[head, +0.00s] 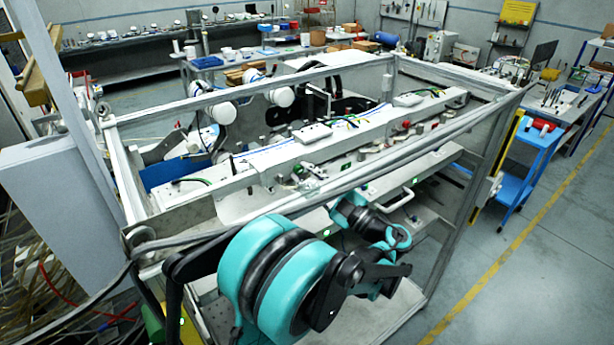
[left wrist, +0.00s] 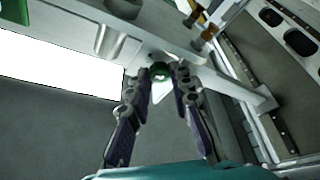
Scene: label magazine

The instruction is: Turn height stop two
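In the left wrist view a small round green knob (left wrist: 160,71) sits at the edge of a pale metal rail (left wrist: 85,32). A pale pointed piece shows just below it. My left gripper (left wrist: 161,74) has one fingertip on each side of the green knob, and the knob fills the narrow gap between the tips. The fingers look shut on it, though the contact itself is partly hidden. In the head view my teal left arm reaches over the front of the machine frame; its wrist (head: 362,221) covers the fingers there. I cannot read which stop is which. My right gripper is in neither view.
The machine's grey frame bar (head: 440,128) runs close above the work area. A white handle (head: 397,201) and small green markers (head: 361,155) are on the machine front. A blue cart (head: 530,165) stands at the right. The floor beyond the yellow line is clear.

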